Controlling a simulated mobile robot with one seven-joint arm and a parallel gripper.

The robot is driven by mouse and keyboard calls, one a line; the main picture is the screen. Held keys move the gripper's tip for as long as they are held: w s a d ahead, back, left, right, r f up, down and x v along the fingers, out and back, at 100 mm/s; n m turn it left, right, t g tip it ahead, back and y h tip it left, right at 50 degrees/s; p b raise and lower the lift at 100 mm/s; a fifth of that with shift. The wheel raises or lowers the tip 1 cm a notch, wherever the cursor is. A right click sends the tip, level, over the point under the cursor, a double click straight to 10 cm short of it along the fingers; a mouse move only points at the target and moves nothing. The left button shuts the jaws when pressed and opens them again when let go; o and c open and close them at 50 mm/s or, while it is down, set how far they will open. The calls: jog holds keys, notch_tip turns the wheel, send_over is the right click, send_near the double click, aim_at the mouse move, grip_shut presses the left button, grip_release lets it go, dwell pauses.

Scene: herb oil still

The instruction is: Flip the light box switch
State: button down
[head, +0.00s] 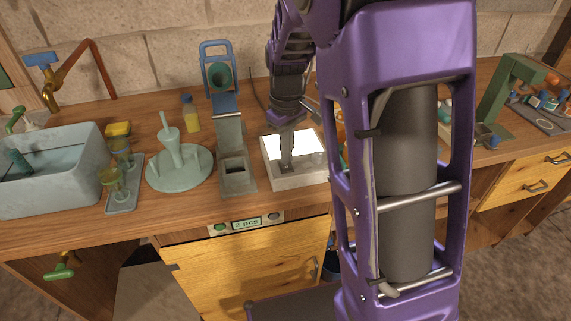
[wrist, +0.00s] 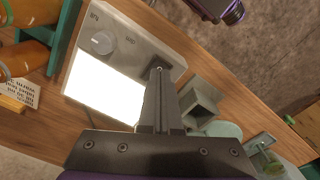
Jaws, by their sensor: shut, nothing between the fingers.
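The light box (head: 312,175) is a pale box on the workbench with a bright white lit panel (head: 300,145). In the wrist view the light box (wrist: 135,45) shows a round grey knob (wrist: 102,42) and small lettering beside the panel. My gripper (head: 286,167) is shut and empty, pointing down at the front strip of the box. In the wrist view its closed fingertips (wrist: 158,72) cover part of a dark plate (wrist: 174,63) at the box's corner. The switch's position is hidden, and I cannot tell whether the fingers touch it.
A grey-green square-topped stand (head: 237,175) is close left of the box, with a mortar-like dish (head: 180,175) farther left. A sink (head: 60,185) is at far left. Orange jars (wrist: 22,60) stand beside the box. My arm hides the bench to the right.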

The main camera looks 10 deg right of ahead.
aim_at(287, 167)
jog(key=shift+f+b, duration=0.7)
jog(key=shift+f, duration=0.3)
dwell(0.8)
jog(key=shift+r, duration=0.1)
jog(key=shift+r+p, duration=2.7)
jog(key=shift+r, duration=0.75)
